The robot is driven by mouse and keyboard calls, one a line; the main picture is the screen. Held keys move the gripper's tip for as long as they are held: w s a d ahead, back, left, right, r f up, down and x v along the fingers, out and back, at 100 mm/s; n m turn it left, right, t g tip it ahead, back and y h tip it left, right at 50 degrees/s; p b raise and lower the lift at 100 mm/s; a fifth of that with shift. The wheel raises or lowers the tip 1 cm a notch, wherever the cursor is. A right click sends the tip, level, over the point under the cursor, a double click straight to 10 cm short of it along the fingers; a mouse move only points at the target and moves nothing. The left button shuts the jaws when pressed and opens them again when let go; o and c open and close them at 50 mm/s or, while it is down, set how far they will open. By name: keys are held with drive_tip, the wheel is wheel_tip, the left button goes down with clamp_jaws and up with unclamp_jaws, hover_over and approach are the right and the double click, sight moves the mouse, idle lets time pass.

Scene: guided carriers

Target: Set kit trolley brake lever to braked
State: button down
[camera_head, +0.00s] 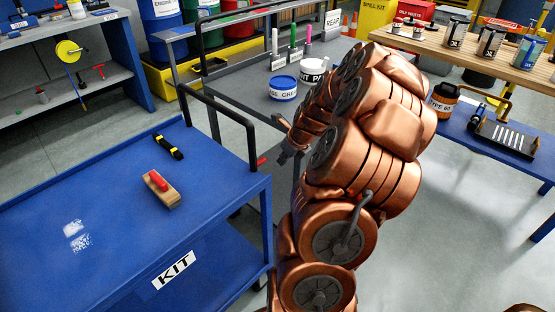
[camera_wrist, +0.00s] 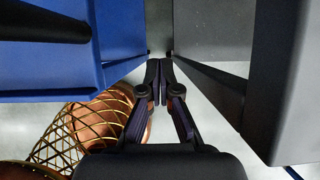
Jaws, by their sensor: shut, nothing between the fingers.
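The blue kit trolley (camera_head: 100,225) stands at the left, with a KIT label on its near side and a black push handle (camera_head: 222,115) at its far right end. A small red piece (camera_head: 262,161) shows just right of the handle's post; it may be the tip of the brake lever, but I cannot tell its setting. My gripper (camera_head: 284,152) is beyond that red piece to its right, partly hidden by my arm. In the wrist view my gripper (camera_wrist: 160,75) is shut and empty, pointing into the gap between the blue trolley (camera_wrist: 50,60) and a grey body (camera_wrist: 212,35). No lever is clear there.
A grey trolley (camera_head: 240,88) with a blue-lidded tub (camera_head: 283,88) and a white pot (camera_head: 312,70) stands close behind. Open floor (camera_head: 450,230) lies at the right.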

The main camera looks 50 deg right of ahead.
drive_tip(key=w+f+p, duration=0.1)
drive_tip(key=w+f, duration=0.6)
drive_tip(key=shift+w, duration=0.4)
drive_tip(key=shift+r, duration=0.1)
drive_tip(key=shift+d+p, duration=0.2)
drive_tip(key=shift+p, duration=0.2)
